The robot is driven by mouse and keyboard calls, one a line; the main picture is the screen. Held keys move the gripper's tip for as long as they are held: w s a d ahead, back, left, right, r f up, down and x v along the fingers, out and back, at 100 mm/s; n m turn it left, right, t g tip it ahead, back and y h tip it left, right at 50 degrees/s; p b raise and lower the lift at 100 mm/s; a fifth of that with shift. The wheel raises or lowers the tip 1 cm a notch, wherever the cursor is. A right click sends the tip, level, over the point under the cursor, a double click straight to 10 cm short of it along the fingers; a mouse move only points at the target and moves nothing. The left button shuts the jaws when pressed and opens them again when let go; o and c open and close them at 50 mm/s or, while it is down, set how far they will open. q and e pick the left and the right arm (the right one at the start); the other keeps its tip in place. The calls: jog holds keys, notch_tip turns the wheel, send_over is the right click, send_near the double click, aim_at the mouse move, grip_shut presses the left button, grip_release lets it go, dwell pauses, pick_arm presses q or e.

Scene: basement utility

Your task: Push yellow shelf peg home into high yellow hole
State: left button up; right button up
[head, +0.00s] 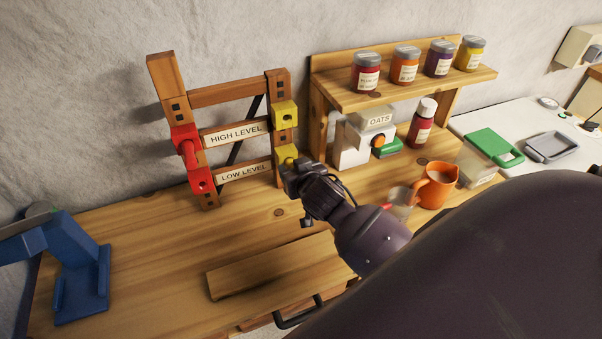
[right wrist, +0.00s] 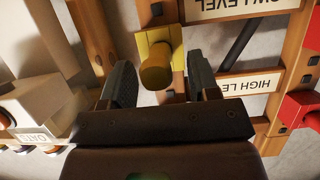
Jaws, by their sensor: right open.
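The yellow shelf peg (right wrist: 156,74) is a short cylinder sticking out of the low yellow block (head: 286,154) on the right post, level with the low-level label. The high yellow block (head: 285,114) sits above it on the same post, with a dark open hole in its face. My right gripper (head: 289,168) is at the low yellow block. In the right wrist view my right gripper (right wrist: 165,88) is open, one finger on each side of the peg; I cannot tell if they touch it. My left gripper is not in view.
The left post carries a red peg (head: 187,148) and a low red block (head: 201,181). A loose board (head: 265,268) lies on the bench in front. A blue stand (head: 82,268) is at left. An orange jug (head: 437,186) and a jar shelf (head: 400,88) stand at right.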

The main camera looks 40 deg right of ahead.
jog(key=shift+w+d+f, duration=0.15)
jog(key=shift+w+f, duration=0.05)
jog(key=shift+w, duration=0.35)
jog(key=shift+c, duration=0.3)
jog(key=c, duration=0.9)
jog(key=shift+s+a, duration=0.2)
jog(key=shift+s, duration=0.65)
jog(key=shift+s+a, duration=0.25)
jog(key=shift+s, duration=0.65)
jog(key=shift+s+a, duration=0.2)
jog(key=shift+s, duration=0.65)
jog(key=shift+c, duration=0.2)
jog(key=shift+r, duration=0.15)
jog(key=s+r, duration=0.3)
jog(key=r, duration=0.9)
jog(key=shift+s+a+r, duration=0.15)
jog(key=shift+a+r, duration=0.2)
jog(key=shift+a, duration=0.05)
